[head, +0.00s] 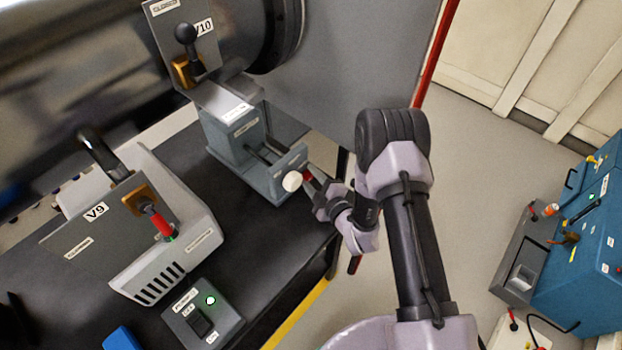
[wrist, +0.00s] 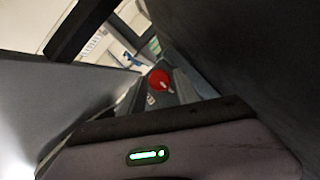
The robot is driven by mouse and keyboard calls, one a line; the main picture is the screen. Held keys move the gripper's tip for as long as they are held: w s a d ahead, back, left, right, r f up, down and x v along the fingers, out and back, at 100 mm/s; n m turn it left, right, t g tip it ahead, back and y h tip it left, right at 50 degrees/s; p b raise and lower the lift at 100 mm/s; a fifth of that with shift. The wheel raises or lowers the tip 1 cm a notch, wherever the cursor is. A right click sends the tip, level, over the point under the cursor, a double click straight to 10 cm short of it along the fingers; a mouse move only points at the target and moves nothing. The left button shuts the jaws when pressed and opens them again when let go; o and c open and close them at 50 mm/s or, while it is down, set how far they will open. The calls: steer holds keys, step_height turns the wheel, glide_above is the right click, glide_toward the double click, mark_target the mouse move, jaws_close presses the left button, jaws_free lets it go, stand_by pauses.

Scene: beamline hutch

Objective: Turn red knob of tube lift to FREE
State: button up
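The tube lift (head: 238,140) is a grey block device on the dark bench, with a white round knob (head: 292,181) on its near end. Its red knob (head: 309,175) shows only as a small patch beside the white one, partly hidden by my gripper. In the wrist view the red knob (wrist: 160,81) is round with a pale mark on its face. The mark's setting and any FREE label are too small to read. My gripper (head: 311,182) is close in front of the red knob, its fingers apart and nothing seen between them. Contact cannot be told.
The V9 unit (head: 165,235) with a red-handled lever and a switch box (head: 203,318) with a green light stand on the bench at left. The V10 lever (head: 186,45) is above the lift. A blue cabinet (head: 585,250) stands at right. Floor between is clear.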

steer(key=p+v, duration=0.4)
steer(key=v, duration=1.3)
steer(key=shift+s, duration=0.2)
steer(key=shift+d, duration=0.15)
